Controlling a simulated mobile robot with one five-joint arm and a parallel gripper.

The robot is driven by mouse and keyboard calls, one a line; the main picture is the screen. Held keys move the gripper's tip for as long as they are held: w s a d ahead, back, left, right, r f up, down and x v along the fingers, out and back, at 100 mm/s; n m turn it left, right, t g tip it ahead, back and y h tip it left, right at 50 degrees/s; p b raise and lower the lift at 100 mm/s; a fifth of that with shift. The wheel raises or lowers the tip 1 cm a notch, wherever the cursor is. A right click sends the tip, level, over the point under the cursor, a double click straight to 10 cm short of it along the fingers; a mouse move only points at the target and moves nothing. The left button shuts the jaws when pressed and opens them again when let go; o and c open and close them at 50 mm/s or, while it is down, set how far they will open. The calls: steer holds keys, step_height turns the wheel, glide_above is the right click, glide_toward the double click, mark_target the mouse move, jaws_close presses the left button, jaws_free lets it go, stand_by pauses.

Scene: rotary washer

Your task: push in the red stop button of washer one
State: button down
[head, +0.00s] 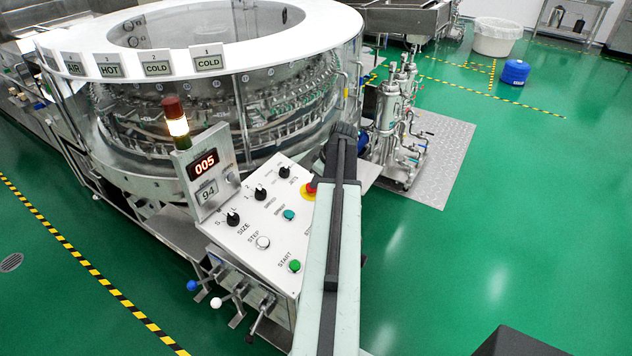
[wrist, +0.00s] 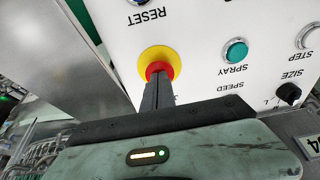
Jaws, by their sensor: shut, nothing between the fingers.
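The red stop button (wrist: 157,68) sits on a yellow round collar on the white control panel in the wrist view. In the head view the red button (head: 308,191) shows at the panel's right side, partly covered by my arm. My gripper (wrist: 158,82) is shut and empty. Its dark fingers lie together, with their tips overlapping the near edge of the red button in the wrist view. Whether the tips touch the button or stop short of it, I cannot tell. The fingertips are hidden behind my arm in the head view.
The white panel (head: 255,225) also carries a teal spray button (wrist: 235,51), a green start button (head: 295,265), a white step button (head: 263,242) and several black knobs. A lit signal lamp (head: 175,120) stands behind it.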

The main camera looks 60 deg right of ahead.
steer(key=shift+s+a, duration=0.1)
steer(key=shift+r+p, duration=0.15)
steer(key=shift+p, duration=0.25)
steer(key=p+v, duration=1.2)
steer(key=v, duration=0.1)
steer(key=shift+r+p, duration=0.35)
